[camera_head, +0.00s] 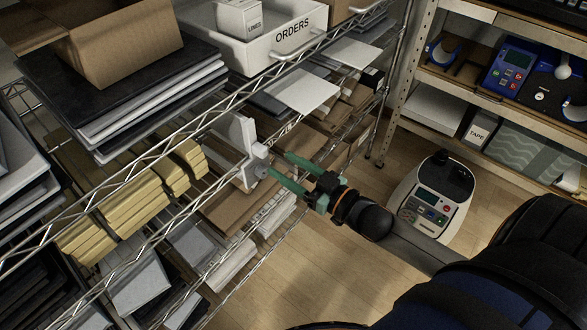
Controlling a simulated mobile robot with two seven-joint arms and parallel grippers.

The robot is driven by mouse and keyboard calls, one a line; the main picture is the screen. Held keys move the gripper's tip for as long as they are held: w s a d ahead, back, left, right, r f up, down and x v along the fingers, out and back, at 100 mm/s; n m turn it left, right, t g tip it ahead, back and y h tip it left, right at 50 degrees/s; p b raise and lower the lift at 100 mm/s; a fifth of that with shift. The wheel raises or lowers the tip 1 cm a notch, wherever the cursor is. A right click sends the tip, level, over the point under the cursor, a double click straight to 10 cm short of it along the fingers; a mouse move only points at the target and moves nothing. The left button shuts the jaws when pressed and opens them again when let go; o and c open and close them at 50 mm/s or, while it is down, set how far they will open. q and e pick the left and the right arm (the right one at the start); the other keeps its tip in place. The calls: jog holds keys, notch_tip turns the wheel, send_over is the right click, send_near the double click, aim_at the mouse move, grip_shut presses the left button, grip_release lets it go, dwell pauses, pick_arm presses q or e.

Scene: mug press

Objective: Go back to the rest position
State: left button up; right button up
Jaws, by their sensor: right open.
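My right gripper (280,166) has green fingers and reaches from the lower right toward the wire shelf. Its fingers are spread apart, with nothing seen between them. One fingertip is close to a white upright piece (238,140) with a grey round knob (260,151) at the shelf's edge. I cannot tell whether they touch. A white machine (437,195) with a small screen, buttons and a dark top stands below, to the right of my right gripper. My left gripper is not in view.
The wire rack's rail (145,152) crosses the left side, with stacked boards and yellow blocks on its shelves. A white ORDERS bin (262,48) stands on top. Another shelf (497,96) with blue devices is at upper right. Wooden floor (300,268) shows below my arm.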

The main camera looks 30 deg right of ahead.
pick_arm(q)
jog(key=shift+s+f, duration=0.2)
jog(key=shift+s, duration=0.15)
pick_arm(e)
jog(key=shift+s+d, duration=0.25)
jog(key=shift+s, duration=0.45)
pick_arm(q)
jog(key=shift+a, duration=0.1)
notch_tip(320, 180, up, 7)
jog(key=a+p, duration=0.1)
jog(key=p, duration=0.6)
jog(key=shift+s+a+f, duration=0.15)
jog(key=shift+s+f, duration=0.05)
pick_arm(e)
jog(key=s+a+f+m+g+h, duration=0.1)
jog(key=s+a+f+g+h, duration=0.1)
jog(key=s+f, duration=0.4)
jog(key=s+a+f+m+g+h, duration=0.1)
jog(key=s+a+f+g, duration=0.3)
jog(key=s+f+g, duration=0.2)
jog(key=shift+s+a+f+h, duration=0.35)
jog(key=shift+s+f, duration=0.35)
jog(key=shift+s, duration=0.25)
